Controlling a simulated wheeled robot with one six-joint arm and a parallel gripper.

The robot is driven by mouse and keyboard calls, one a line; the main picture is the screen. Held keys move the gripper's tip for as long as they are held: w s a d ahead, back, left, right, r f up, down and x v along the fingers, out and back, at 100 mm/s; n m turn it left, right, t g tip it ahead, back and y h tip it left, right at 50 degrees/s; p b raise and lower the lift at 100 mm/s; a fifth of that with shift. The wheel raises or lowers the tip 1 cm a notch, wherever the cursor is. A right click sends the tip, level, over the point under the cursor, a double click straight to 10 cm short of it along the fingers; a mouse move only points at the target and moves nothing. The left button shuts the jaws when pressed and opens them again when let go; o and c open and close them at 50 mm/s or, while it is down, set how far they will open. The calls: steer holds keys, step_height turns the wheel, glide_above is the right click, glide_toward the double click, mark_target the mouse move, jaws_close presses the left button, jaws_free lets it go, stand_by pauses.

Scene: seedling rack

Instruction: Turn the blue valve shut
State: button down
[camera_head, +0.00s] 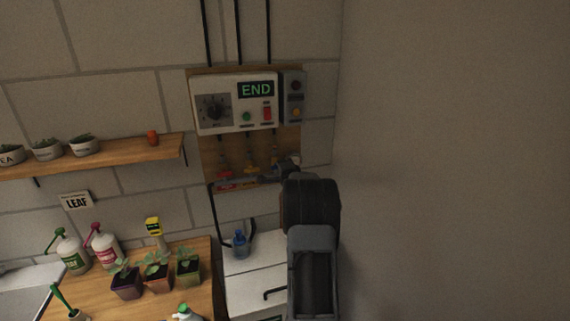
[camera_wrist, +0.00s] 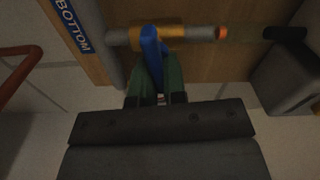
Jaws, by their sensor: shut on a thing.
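The blue valve handle (camera_wrist: 152,48) shows in the wrist view, rising from a brass valve body (camera_wrist: 172,32) on a grey pipe (camera_wrist: 202,32). The pipe runs sideways in that view, and the visible handle crosses it and points down toward my gripper. My gripper (camera_wrist: 155,68) has a green finger on each side of the handle's lower part and is shut on it. The handle's lower end is hidden between the fingers. In the head view my gripper (camera_head: 270,178) is at the pipework below the control box, and the blue handle cannot be made out there.
A control box (camera_head: 203,90) with a green END sign hangs above the pipes. A red-handled valve (camera_head: 226,173) is left of my gripper. A blue BOTTOM label (camera_wrist: 70,24) is beside the pipe. A wooden shelf (camera_head: 110,153) and bench with pots stand left; a bare wall (camera_head: 450,150) closes the right.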

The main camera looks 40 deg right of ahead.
steer(key=shift+r+m, duration=0.15)
steer(key=shift+m, duration=0.45)
steer(key=shift+w+m, duration=0.1)
steer(key=shift+m, duration=0.2)
steer(key=c, duration=1.2)
jaws_free()
steer(key=shift+a, duration=0.2)
steer(key=shift+d, duration=0.1)
steer(key=b+v, duration=0.4)
steer(key=v, duration=1)
